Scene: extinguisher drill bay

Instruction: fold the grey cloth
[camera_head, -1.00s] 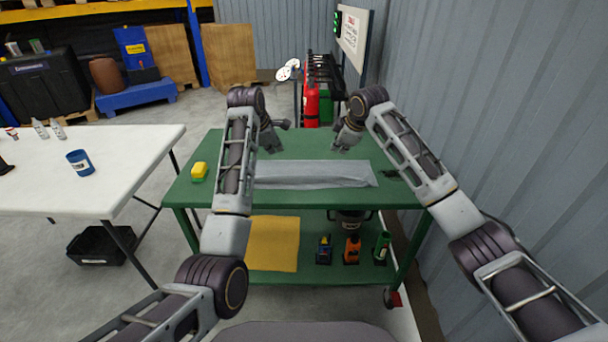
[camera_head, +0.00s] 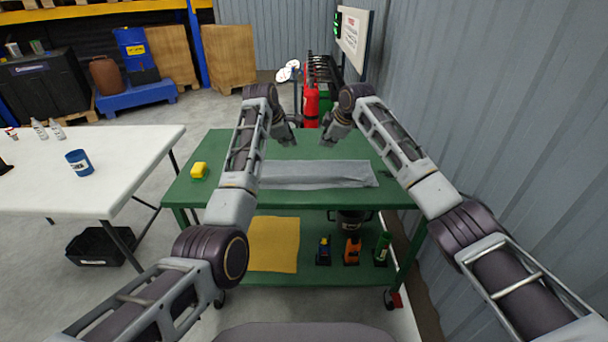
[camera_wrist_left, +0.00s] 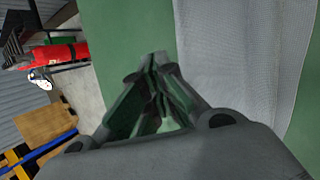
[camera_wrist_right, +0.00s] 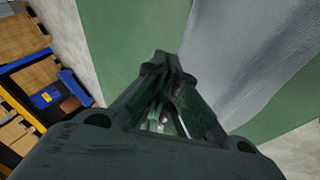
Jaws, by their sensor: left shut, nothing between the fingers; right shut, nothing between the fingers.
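The grey cloth (camera_head: 318,174) lies as a long flat strip across the green table top (camera_head: 220,150). It also shows in the left wrist view (camera_wrist_left: 235,60) and the right wrist view (camera_wrist_right: 245,55). Its left end is partly behind my left forearm in the head view. My left gripper (camera_head: 288,142) is shut and empty above the table, beyond the cloth's far edge. My right gripper (camera_head: 328,140) is shut and empty close by to the right, also beyond the far edge. Neither gripper touches the cloth as far as I can see.
A yellow object (camera_head: 199,170) stands at the table's left end. The lower shelf holds a yellow cloth (camera_head: 273,245) and several bottles. A white table (camera_head: 110,195) with a blue cup (camera_head: 79,162) is to the left. A corrugated wall (camera_head: 500,120) closes off the right.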

